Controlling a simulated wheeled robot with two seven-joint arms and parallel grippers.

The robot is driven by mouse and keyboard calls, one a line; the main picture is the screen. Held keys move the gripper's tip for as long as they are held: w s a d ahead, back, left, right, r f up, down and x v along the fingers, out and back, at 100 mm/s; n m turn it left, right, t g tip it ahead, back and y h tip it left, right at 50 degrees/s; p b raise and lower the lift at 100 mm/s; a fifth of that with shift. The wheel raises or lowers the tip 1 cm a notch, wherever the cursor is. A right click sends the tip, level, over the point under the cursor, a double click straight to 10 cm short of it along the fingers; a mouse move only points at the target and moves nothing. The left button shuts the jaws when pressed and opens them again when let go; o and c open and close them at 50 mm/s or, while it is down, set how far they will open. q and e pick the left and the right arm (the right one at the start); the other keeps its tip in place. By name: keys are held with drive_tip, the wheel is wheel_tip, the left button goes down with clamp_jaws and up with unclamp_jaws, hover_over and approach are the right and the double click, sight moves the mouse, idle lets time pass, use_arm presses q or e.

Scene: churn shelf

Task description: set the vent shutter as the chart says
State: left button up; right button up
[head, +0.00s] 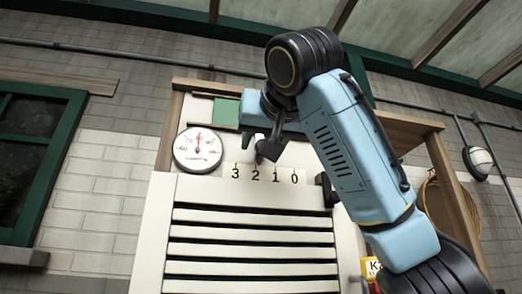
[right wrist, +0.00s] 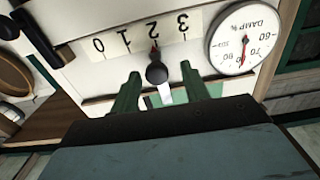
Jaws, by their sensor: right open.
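The vent shutter (head: 250,250) is a pale slatted panel, with dark gaps between its slats. Above it is a scale strip (head: 285,175) marked 3, 2, 1, 0, also in the right wrist view (right wrist: 112,45). A dark round knob (right wrist: 156,73) with a red tip stands at about the 2. My right gripper (right wrist: 161,70) is open, its green fingers on either side of the knob, with gaps visible. In the head view the right gripper (head: 265,150) partly hides the knob. No chart can be clearly made out. The left gripper is not in view.
A round damp gauge (head: 198,149) is left of the scale; its red needle points nearly straight up in the head view. A green panel (head: 226,113) is above. A wooden frame surrounds the shutter. A wall lamp (head: 481,161) and coiled rope are at right.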

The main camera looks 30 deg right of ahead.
drive_tip(key=b+v, duration=0.4)
drive_tip(key=v, duration=0.7)
